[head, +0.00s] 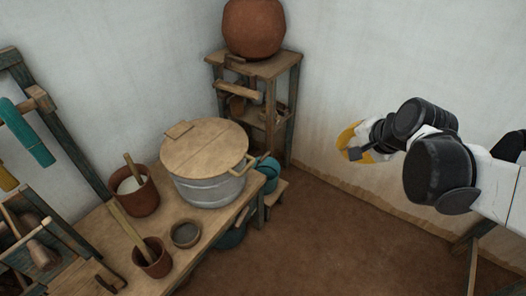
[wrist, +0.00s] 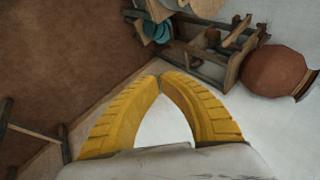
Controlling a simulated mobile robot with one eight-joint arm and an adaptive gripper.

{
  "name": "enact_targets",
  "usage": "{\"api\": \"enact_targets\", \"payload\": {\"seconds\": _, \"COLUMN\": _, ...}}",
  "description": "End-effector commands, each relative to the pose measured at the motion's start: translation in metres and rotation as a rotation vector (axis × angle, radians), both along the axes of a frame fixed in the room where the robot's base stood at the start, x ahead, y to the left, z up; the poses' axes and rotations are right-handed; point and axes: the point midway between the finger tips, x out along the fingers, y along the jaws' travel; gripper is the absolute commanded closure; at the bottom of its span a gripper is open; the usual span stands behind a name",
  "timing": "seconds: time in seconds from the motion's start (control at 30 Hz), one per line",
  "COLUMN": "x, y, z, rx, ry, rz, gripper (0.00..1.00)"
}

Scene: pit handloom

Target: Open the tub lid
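The tub (head: 208,190) is a round grey vessel on the wooden bench at centre left in the head view. Its round wooden lid (head: 203,150) lies flat over the top and covers the inside. A light wooden loop handle (head: 241,166) is at the lid's right front edge, and a small wooden block (head: 179,130) is at its back left. My gripper (head: 349,142) is in the air well to the right of the tub, partly hidden by my arm. In the wrist view its yellow fingers (wrist: 160,77) meet at the tips with nothing between them.
On the bench (head: 205,238) stand a brown pot with white contents (head: 137,195), a smaller brown pot (head: 152,259) and a small bowl (head: 185,234). A wooden stand (head: 258,68) with a clay pot (head: 254,28) is behind. The floor between bench and arm is clear.

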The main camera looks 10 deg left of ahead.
Motion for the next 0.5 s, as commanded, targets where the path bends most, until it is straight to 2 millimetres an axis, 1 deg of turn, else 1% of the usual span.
{"api": "enact_targets", "payload": {"seconds": 0.03, "x": 0.021, "y": 0.013, "z": -0.013, "rx": 0.066, "ry": 0.024, "rz": -0.036, "gripper": 1.00}}
{"api": "enact_targets", "payload": {"seconds": 0.1, "x": 0.046, "y": 0.030, "z": -0.030, "rx": 0.166, "ry": 0.064, "rz": -0.095, "gripper": 1.00}}
{"api": "enact_targets", "payload": {"seconds": 0.17, "x": 0.067, "y": 0.046, "z": -0.047, "rx": 0.255, "ry": 0.103, "rz": -0.145, "gripper": 1.00}}
{"api": "enact_targets", "payload": {"seconds": 0.2, "x": 0.079, "y": 0.056, "z": -0.060, "rx": 0.311, "ry": 0.131, "rz": -0.178, "gripper": 1.00}}
{"api": "enact_targets", "payload": {"seconds": 0.27, "x": 0.096, "y": 0.072, "z": -0.081, "rx": 0.395, "ry": 0.176, "rz": -0.227, "gripper": 1.00}}
{"api": "enact_targets", "payload": {"seconds": 0.3, "x": 0.107, "y": 0.082, "z": -0.096, "rx": 0.451, "ry": 0.208, "rz": -0.258, "gripper": 1.00}}
{"api": "enact_targets", "payload": {"seconds": 0.37, "x": 0.121, "y": 0.097, "z": -0.120, "rx": 0.533, "ry": 0.258, "rz": -0.307, "gripper": 1.00}}
{"api": "enact_targets", "payload": {"seconds": 0.4, "x": 0.129, "y": 0.107, "z": -0.137, "rx": 0.587, "ry": 0.294, "rz": -0.338, "gripper": 1.00}}
{"api": "enact_targets", "payload": {"seconds": 0.47, "x": 0.139, "y": 0.122, "z": -0.164, "rx": 0.666, "ry": 0.349, "rz": -0.383, "gripper": 1.00}}
{"api": "enact_targets", "payload": {"seconds": 0.5, "x": 0.144, "y": 0.132, "z": -0.183, "rx": 0.719, "ry": 0.389, "rz": -0.414, "gripper": 1.00}}
